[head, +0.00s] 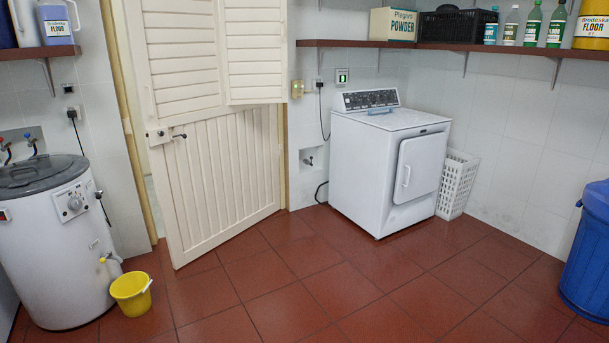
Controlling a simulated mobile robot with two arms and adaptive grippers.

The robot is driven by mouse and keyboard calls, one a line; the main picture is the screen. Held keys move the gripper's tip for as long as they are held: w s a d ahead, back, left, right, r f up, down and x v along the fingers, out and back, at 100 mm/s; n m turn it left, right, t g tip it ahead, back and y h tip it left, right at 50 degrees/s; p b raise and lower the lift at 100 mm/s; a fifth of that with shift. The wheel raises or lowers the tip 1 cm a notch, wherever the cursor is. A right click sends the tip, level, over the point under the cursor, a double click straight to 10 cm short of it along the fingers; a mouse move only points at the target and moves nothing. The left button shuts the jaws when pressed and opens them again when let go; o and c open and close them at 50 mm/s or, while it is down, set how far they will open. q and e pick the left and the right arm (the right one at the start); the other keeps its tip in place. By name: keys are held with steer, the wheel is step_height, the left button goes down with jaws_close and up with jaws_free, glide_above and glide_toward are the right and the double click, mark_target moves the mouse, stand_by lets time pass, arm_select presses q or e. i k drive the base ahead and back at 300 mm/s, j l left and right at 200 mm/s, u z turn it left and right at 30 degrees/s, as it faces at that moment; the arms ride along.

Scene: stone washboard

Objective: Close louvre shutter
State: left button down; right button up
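A cream door (222,185) with vertical boards below and louvres above stands ajar at the left middle, its lower left corner out over the floor. A louvre shutter leaf (254,52) on its upper right overlaps the louvred part beside it (182,58) and looks swung out from the door; its exact angle is hard to tell. The top of the shutter is cut off by the frame. A handle and lock (165,136) sit on the door's left edge. Neither of my grippers shows.
A white round washer (50,245) and a yellow bucket (131,293) stand left of the door. A white dryer (385,165), a white basket (457,185) and a blue bin (588,255) stand to the right. The red tiled floor (300,285) before the door is clear.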

mark_target(254, 48)
steer(key=i, duration=1.95)
